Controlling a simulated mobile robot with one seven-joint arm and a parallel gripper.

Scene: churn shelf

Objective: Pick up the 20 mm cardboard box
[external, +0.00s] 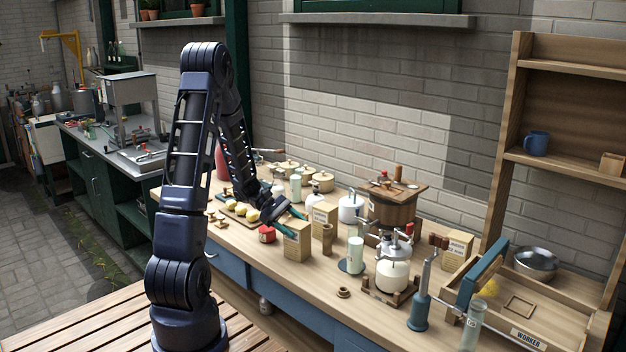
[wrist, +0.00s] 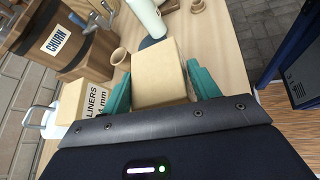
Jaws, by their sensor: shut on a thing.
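A tan cardboard box (external: 297,242) stands near the front of the workbench, and in the wrist view the box (wrist: 158,72) fills the space between my fingers. My gripper (external: 287,222) reaches down over it, and its teal fingers (wrist: 162,88) press on two opposite sides. The box is upright; I cannot tell whether its base touches the bench. Its size label is not readable.
A wooden cup (external: 327,239) stands close to the right of the held box, and a small red box (external: 267,234) close to its left.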

